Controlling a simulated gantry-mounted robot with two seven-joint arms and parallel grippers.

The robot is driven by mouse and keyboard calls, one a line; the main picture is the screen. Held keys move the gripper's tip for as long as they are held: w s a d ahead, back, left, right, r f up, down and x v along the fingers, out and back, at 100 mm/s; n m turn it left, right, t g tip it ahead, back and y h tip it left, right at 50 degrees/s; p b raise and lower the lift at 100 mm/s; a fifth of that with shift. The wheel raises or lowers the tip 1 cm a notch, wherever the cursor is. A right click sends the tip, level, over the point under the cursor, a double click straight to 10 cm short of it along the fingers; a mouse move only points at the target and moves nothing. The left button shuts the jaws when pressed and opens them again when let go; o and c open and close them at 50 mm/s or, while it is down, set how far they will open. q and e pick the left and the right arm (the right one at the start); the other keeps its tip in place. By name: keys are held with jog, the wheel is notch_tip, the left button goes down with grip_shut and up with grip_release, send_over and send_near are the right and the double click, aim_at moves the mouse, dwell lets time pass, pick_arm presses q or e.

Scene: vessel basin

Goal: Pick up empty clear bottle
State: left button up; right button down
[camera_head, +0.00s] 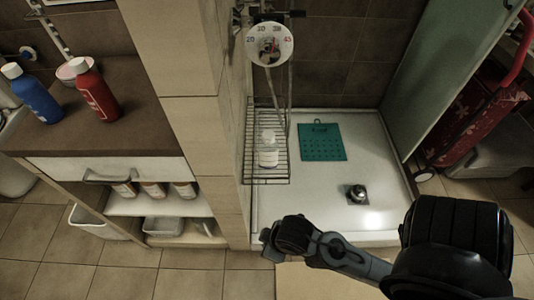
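A whitish, pale-capped bottle (268,152) stands on the wire rack (252,172) beside the tiled pillar. It may be the clear bottle; I cannot tell if it is empty. My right gripper (268,243) comes in from the lower right. It is in front of the basin's near edge, below the bottle in the picture and apart from it. Its fingers are too small and dark to show whether they are open. My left gripper is out of view.
The white shower basin (375,195) holds a green mat (322,142) and a metal drain piece (357,193). A blue bottle (36,97) and a red bottle (94,92) stand on the brown counter (135,125). A glass panel (440,70) borders the basin at right. The tiled pillar (190,80) stands left of the rack.

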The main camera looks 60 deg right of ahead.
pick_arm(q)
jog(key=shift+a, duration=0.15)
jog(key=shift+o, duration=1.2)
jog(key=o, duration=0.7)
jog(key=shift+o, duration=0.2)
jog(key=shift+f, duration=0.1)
